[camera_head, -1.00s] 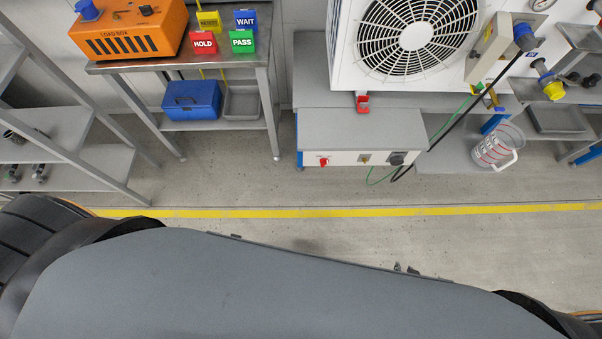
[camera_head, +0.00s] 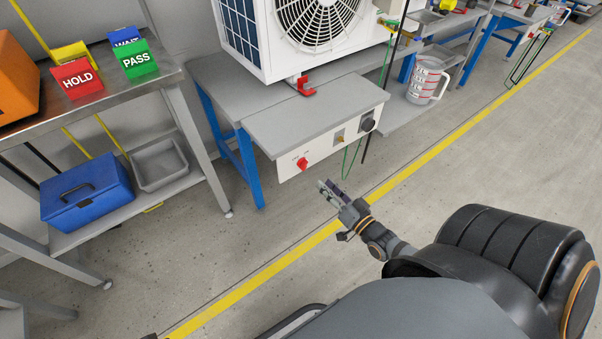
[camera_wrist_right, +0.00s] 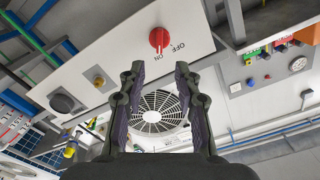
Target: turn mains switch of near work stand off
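The near work stand (camera_head: 308,126) carries a white front panel with a red mains switch (camera_head: 302,163) at its left end. In the right wrist view the red switch (camera_wrist_right: 159,38) shows close up, with OFF and ON lettering beside it on the white panel. My right gripper (camera_head: 328,188) is in front of the panel and below it in the picture, apart from the switch. In the wrist view its two fingers (camera_wrist_right: 158,72) are spread with nothing between them, and the switch lies just beyond their tips.
A black socket (camera_head: 367,125) sits at the panel's right end. A white fan unit (camera_head: 290,40) stands on the stand. At left, a steel table holds HOLD (camera_head: 77,79) and PASS (camera_head: 137,60) signs. The floor along the yellow line (camera_head: 400,180) is clear.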

